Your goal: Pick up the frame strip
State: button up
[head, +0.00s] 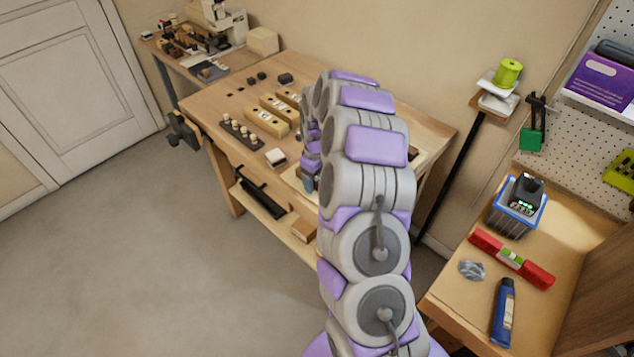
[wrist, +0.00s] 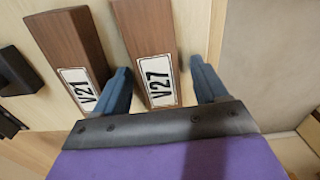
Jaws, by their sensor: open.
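In the wrist view, a brown wooden strip (wrist: 148,30) with a white label reading "V27" lies on the pale bench surface. A second, similar brown strip (wrist: 68,35) lies to its left, with a label that looks like "V21". My gripper (wrist: 160,65) is open and its blue fingers stand on either side of the V27 strip's near end. The left finger is in the gap between the two strips. I cannot tell whether either finger touches wood. In the head view my arm hides most of the gripper and the strips.
The wooden bench (head: 215,100) also holds a peg rack (head: 240,134), light blocks with holes (head: 265,121) and a small white-topped block (head: 276,157). Dark pieces (wrist: 15,70) lie left in the wrist view. A side table at right holds a red level (head: 485,245).

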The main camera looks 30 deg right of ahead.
jog(key=shift+c, duration=0.2)
jog(key=c, duration=1.1)
jog(key=shift+r, duration=0.15)
